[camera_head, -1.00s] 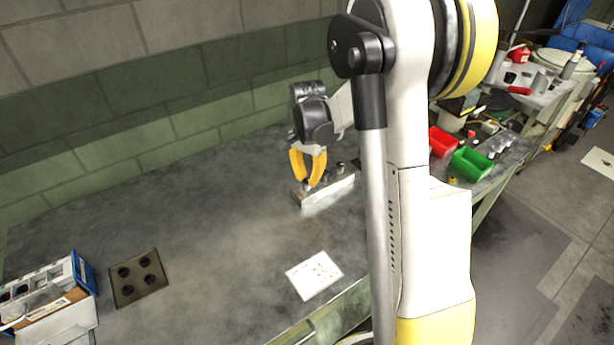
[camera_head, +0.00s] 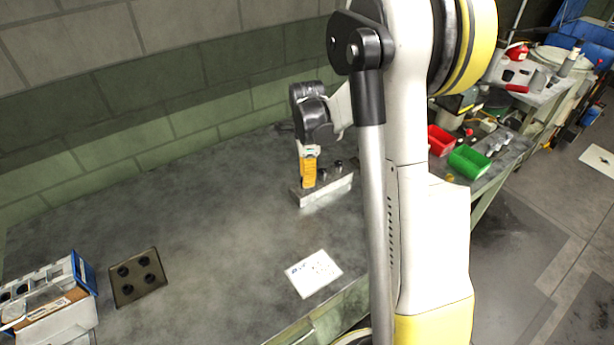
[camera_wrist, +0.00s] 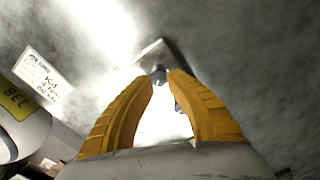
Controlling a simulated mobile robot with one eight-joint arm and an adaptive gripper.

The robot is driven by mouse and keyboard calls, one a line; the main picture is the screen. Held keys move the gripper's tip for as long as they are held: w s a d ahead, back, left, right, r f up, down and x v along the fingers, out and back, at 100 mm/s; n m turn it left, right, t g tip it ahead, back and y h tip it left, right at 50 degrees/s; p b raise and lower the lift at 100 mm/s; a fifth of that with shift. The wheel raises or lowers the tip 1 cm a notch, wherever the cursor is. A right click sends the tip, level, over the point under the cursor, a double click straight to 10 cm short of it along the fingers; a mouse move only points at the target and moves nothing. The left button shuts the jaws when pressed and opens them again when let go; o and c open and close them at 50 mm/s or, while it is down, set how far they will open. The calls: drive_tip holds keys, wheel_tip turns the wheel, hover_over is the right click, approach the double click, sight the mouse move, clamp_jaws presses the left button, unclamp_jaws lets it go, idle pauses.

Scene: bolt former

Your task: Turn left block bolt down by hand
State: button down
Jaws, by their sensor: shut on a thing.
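The metal block (camera_head: 325,191) lies on the bench, with bolts standing in its top. My gripper (camera_head: 308,186) points down at the left end of the block, its yellow fingers shut on the left bolt. In the wrist view, the fingertips of my gripper (camera_wrist: 167,76) close around the dark head of the left bolt (camera_wrist: 158,75). The block (camera_wrist: 150,54) shows beyond them, with bright glare between the fingers. Two other bolts (camera_head: 339,164) stand on the block to the right of my gripper. The bolt's threads and how deep it sits are hidden.
A white paper sheet (camera_head: 313,273) lies in front of the block. Red (camera_head: 441,140) and green bins (camera_head: 469,161) stand at the right. The bench between is clear.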

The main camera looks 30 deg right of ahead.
drive_tip(key=shift+m, duration=0.5)
drive_tip(key=c, duration=1.3)
unclamp_jaws()
drive_tip(key=shift+o, duration=0.2)
wheel_tip(320, 180, up, 12)
